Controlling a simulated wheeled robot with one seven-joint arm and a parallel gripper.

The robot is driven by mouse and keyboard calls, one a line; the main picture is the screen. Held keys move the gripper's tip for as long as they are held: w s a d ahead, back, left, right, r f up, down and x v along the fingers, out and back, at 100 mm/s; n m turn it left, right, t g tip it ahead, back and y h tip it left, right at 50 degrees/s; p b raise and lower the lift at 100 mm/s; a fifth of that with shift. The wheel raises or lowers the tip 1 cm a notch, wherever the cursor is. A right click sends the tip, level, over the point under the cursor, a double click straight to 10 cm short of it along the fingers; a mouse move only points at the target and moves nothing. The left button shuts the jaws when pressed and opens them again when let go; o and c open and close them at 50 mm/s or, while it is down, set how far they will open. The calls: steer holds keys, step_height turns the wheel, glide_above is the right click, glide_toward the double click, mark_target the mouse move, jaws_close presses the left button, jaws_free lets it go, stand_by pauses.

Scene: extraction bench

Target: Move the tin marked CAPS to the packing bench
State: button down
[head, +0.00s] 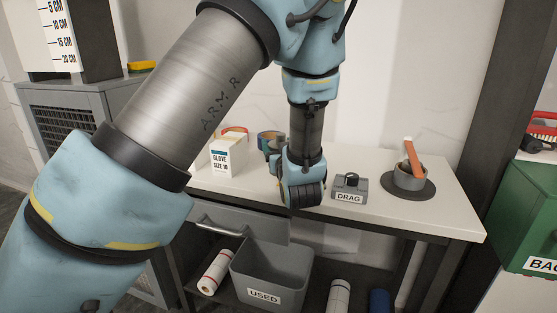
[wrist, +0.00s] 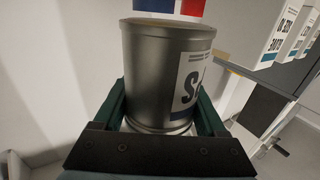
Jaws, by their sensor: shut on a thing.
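My gripper (wrist: 162,100) is shut on a grey metal tin (wrist: 150,70), with a green finger on each side of it in the wrist view. The tin has a white label turned to the right; only a dark letter like an S shows, so the full word cannot be read. In the head view my gripper (head: 303,190) is over the front part of a white-topped bench (head: 390,222). My wrist hides the tin there. I cannot tell whether the tin touches the bench top. No sign names the packing bench.
Below are a drawer and a USED bin (head: 268,272). A green bin (head: 525,220) is far right.

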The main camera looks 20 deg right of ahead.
steer(key=shift+f+p, duration=0.35)
steer(key=shift+f, duration=1.65)
steer(key=shift+f, duration=0.1)
steer(key=shift+f, duration=0.15)
jaws_free()
